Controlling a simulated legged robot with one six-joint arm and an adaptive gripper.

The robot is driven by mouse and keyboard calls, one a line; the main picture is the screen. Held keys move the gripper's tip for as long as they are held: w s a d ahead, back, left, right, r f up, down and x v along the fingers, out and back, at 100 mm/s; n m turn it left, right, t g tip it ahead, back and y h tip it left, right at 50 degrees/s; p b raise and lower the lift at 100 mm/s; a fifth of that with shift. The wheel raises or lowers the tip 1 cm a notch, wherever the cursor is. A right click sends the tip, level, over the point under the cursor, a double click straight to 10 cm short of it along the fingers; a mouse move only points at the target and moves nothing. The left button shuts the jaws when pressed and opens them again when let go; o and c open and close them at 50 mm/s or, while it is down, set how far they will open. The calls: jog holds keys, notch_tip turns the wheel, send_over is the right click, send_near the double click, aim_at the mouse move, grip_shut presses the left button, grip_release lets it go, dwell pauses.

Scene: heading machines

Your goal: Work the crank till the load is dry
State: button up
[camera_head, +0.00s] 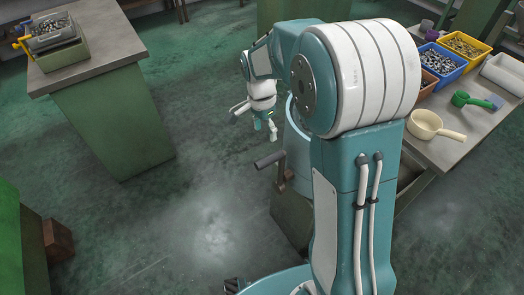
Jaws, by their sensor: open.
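A crank (282,177) with a dark grip (269,159) sticks out to the left, in the middle of the view. It sits at the side of a pale blue-grey, drum-like body (297,158), which my arm mostly covers. My gripper (255,127) hangs open and empty above and slightly left of the crank grip in the picture. Its fingers are spread and appear apart from the grip. The load and the inside of the drum are hidden.
On the right, a bench (447,152) holds a cream scoop (430,125), a green scoop (472,100), and blue (441,72) and yellow (464,55) bins of small metal parts. A left bench (100,50) carries a parts box (55,50). Open floor lies between.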

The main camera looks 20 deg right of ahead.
aim_at(266, 158)
jog(key=shift+m+g, duration=0.3)
jog(key=shift+m, duration=0.3)
jog(key=f, duration=1.3)
jog(key=shift+d+f, duration=0.2)
jog(key=shift+d, duration=0.05)
grip_shut()
